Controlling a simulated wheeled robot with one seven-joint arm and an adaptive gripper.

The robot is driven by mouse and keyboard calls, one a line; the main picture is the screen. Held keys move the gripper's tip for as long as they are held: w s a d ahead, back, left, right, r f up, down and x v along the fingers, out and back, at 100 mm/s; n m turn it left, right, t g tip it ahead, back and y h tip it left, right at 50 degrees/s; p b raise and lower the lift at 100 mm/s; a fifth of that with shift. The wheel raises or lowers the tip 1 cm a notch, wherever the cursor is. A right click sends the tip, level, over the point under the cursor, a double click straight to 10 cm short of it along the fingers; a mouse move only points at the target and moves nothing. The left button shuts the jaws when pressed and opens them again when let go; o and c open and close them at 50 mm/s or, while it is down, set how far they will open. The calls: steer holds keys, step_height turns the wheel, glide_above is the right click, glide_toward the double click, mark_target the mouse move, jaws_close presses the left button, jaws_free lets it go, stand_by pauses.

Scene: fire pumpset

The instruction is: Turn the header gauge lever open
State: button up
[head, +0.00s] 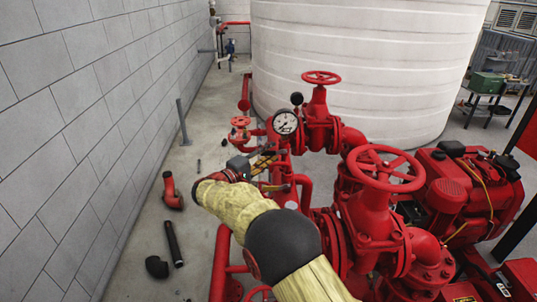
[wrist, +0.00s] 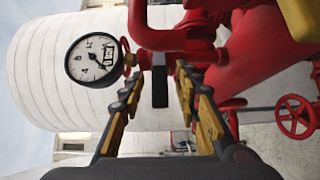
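The round white header gauge (head: 285,122) stands on red pipework in the head view, and its dial (wrist: 92,57) is at the upper left of the wrist view. Beside the dial, a short black bar (wrist: 160,86), which looks like the gauge lever, hangs from a small red fitting. My gripper (head: 271,173) is just below the gauge in the head view. In the wrist view its two yellow-and-black fingers (wrist: 155,76) are spread, with the black bar showing between them. I see no finger touching the bar; the depth between them is unclear. The lever is not clear in the head view.
Red valves with handwheels (head: 383,168) and pipes crowd the right side of my arm. A large white tank (head: 360,60) stands behind. A grey block wall (head: 70,130) is on the left. Loose pipe pieces (head: 173,243) lie on the floor between wall and pumpset.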

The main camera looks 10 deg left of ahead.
steer(key=shift+c, duration=1)
jaws_close()
